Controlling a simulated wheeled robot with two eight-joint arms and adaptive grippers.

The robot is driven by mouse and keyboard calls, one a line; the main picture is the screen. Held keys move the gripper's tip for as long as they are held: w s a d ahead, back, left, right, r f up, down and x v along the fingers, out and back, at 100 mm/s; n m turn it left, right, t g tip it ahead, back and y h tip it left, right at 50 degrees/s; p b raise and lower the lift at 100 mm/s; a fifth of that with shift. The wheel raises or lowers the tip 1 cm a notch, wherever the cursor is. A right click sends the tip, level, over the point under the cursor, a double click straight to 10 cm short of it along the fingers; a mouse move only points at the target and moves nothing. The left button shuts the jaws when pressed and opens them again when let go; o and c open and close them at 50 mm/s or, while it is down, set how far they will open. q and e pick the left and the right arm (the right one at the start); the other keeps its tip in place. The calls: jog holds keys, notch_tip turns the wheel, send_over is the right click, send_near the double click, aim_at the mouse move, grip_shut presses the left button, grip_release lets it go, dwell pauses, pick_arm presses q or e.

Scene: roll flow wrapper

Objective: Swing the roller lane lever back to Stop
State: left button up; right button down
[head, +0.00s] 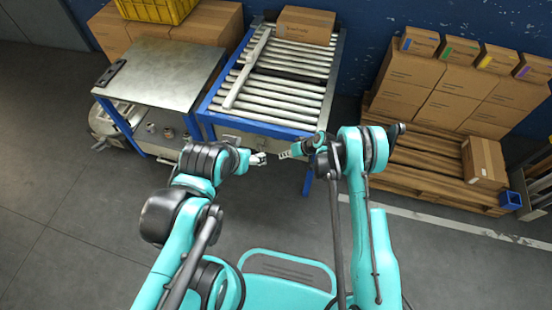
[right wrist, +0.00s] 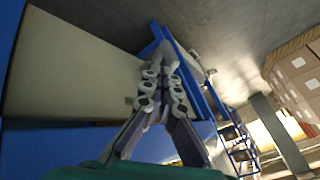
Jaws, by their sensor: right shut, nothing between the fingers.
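The roller lane (head: 285,88) has a blue frame and metal rollers, with a pale front panel (head: 232,141) below its front edge. I cannot make out the lever or its Stop mark; my right arm may hide part of that area. My right gripper (head: 284,155) is shut and empty, in front of the lane's right front corner. In the right wrist view its fingers (right wrist: 168,58) are together, close to a blue frame member (right wrist: 153,48); I cannot tell if they touch it. My left gripper (head: 261,158) is just left of the right one, too small to judge.
A metal-topped table (head: 160,75) stands left of the lane. A carton (head: 305,24) sits at the lane's far end, and a slanted metal bar (head: 247,72) lies over the rollers. A pallet (head: 425,125) with stacked cartons stands right. The floor in front is clear.

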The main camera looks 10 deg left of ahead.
jog(key=b+x, duration=0.3)
jog(key=x, duration=0.6)
jog(key=shift+a+f+b, duration=0.25)
jog(key=shift+f+b, duration=0.05)
jog(key=shift+s+a+m, duration=0.2)
jog(key=shift+a+m, duration=0.05)
jog(key=shift+m, duration=0.05)
